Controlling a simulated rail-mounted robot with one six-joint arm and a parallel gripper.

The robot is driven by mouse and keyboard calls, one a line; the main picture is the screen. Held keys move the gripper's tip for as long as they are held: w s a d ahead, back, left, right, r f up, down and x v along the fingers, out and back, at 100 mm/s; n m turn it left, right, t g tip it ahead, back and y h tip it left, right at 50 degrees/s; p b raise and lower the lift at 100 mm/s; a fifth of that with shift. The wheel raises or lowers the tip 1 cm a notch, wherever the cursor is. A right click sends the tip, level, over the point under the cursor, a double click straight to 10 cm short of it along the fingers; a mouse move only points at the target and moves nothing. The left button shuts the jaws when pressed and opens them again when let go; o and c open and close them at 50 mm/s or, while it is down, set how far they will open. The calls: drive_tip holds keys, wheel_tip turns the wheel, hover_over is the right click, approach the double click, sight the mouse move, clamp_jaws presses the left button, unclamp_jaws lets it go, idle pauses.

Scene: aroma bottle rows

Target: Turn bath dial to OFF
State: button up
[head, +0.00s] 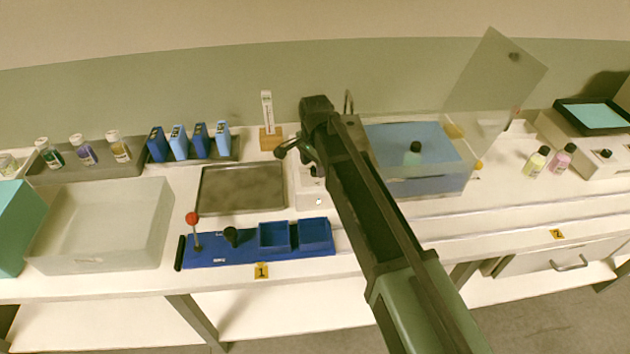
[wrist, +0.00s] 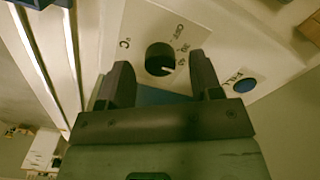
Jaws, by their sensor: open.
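The bath dial (wrist: 158,56) is a round black knob on a white panel (wrist: 215,35), with small printed marks around it. Its white pointer line faces the lower right in the wrist view, near a mark that looks like 40. My gripper (wrist: 162,76) is open, with one finger on either side of the dial and slightly short of it; contact cannot be told. In the head view my arm covers much of the white control box (head: 310,197). The water bath (head: 425,187) stands right of it, holding blue water and a dark-capped bottle (head: 413,154).
A blue round button (wrist: 245,85) sits on the same panel. A metal tray (head: 240,190) and a blue rack (head: 210,254) with a red-knobbed lever (head: 193,219) stand to the left.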

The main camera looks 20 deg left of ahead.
drive_tip(key=shift+f, duration=0.75)
drive_tip(key=shift+r, duration=0.15)
drive_tip(key=c, duration=0.9)
